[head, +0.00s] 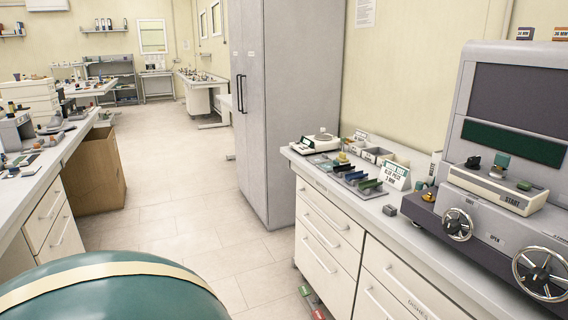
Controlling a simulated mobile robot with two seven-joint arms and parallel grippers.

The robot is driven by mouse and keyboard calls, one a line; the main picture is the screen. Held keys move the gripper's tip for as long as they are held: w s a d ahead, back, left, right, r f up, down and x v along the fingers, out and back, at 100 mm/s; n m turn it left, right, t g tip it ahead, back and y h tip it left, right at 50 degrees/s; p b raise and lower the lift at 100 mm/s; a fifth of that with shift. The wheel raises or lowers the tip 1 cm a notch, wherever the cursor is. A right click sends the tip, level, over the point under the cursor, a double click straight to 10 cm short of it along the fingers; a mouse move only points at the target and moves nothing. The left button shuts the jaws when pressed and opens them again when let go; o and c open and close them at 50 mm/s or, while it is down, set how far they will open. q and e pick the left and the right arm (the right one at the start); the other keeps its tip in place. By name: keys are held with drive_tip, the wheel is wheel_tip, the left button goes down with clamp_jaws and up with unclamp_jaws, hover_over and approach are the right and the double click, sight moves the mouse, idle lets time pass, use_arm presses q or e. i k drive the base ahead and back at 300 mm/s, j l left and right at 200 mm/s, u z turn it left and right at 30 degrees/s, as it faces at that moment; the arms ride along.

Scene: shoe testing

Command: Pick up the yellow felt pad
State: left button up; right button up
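I cannot pick out a yellow felt pad for certain. A small yellowish thing (343,158) sits among the items on the right counter, beside the white scale; it is too small to tell what it is. Neither of my grippers shows in the head view.
The right counter (402,216) holds a white scale (320,142), a rack of coloured pads (358,178), a sign card (396,175) and a large grey machine (512,130). A tall grey cabinet (285,110) stands behind. The tiled floor (180,215) between the counters is clear.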

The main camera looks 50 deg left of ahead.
sight(342, 158)
drive_tip(key=u, duration=1.45)
